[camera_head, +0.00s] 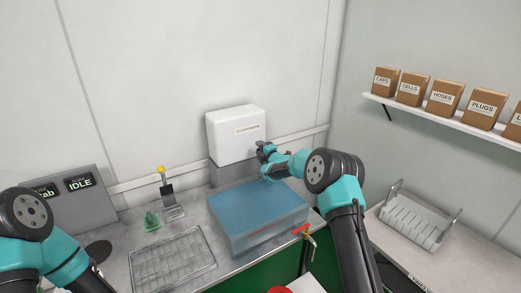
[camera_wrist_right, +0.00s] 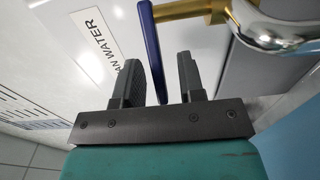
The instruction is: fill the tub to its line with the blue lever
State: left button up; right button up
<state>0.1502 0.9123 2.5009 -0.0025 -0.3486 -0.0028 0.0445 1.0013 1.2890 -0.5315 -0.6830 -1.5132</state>
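The blue lever (camera_wrist_right: 152,45) shows in the right wrist view. It hangs from a brass stem (camera_wrist_right: 190,9) beside a metal spout (camera_wrist_right: 265,25). My right gripper (camera_wrist_right: 160,75) is open, with the lever's lower end in line with the gap between its fingers; I see no finger closed on it. In the head view, my right gripper (camera_head: 265,151) is in front of the white water box (camera_head: 236,133), over the back of the bluish see-through tub (camera_head: 255,237). The tub's line and water level cannot be made out. My left arm's dark end (camera_head: 93,278) is cut off at the lower left.
A wire rack (camera_head: 172,264), a yellow-knobbed lever (camera_head: 161,170) and a green piece (camera_head: 151,221) are left of the tub. A red-handled valve (camera_head: 301,229) is at its front right. A white rack (camera_head: 415,222) stands at right, below the box shelf (camera_head: 440,114).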

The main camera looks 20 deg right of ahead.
grip_shut()
dwell(0.5)
